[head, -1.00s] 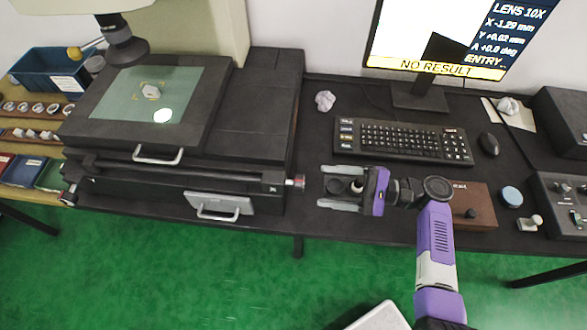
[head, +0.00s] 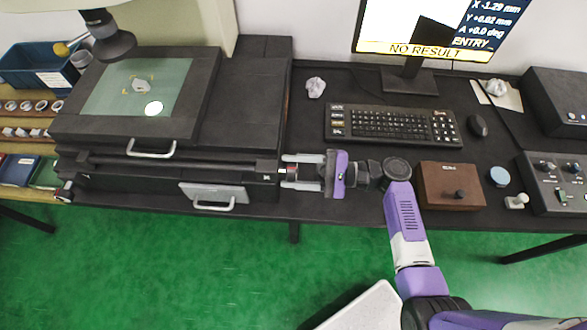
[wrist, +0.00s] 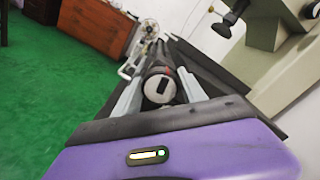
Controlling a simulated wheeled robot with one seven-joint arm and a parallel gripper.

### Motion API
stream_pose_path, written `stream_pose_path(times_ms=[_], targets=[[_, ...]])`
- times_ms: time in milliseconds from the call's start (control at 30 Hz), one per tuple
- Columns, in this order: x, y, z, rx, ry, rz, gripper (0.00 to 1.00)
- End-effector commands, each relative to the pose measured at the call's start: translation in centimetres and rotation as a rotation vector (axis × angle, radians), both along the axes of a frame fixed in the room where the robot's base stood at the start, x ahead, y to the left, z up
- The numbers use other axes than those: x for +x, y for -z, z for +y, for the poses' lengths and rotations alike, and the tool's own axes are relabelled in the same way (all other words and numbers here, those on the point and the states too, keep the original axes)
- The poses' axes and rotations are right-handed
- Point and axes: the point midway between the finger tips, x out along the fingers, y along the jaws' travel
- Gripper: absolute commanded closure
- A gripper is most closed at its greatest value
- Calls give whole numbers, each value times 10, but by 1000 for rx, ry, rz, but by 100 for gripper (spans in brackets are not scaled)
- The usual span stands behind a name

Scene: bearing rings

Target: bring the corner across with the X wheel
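The X wheel (head: 284,171) is a small knob with a red mark on the right side of the dark measuring stage (head: 240,130). In the wrist view its round, slotted end (wrist: 159,89) faces me between the fingers. My gripper (head: 290,171) is open, with one finger on each side of the wheel; contact is not clear. A small pale part (head: 140,84) lies on the stage's green glass (head: 178,78), near a bright light spot. The monitor (head: 425,22) shows a white picture with a dark shape, X -1.29 mm and "NO RESULT"; the picture's top is cut off.
A keyboard (head: 392,125), mouse (head: 478,126), brown box (head: 436,190) and control box (head: 556,178) stand on the black bench right of the stage. A silver handled plate (head: 214,194) is at the stage's front. Green floor lies open in front.

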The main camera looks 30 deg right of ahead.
Motion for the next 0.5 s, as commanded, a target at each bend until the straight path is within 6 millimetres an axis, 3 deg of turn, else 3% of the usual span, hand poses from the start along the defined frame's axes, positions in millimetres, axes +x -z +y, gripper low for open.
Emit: stream_pose_path(times_ms=[33, 200, 500], targets=[[0, 0, 0, 0, 0, 0, 63], [0, 0, 0, 0, 0, 0, 96], [-1, 4, 0, -111, -1, -152, 96]])
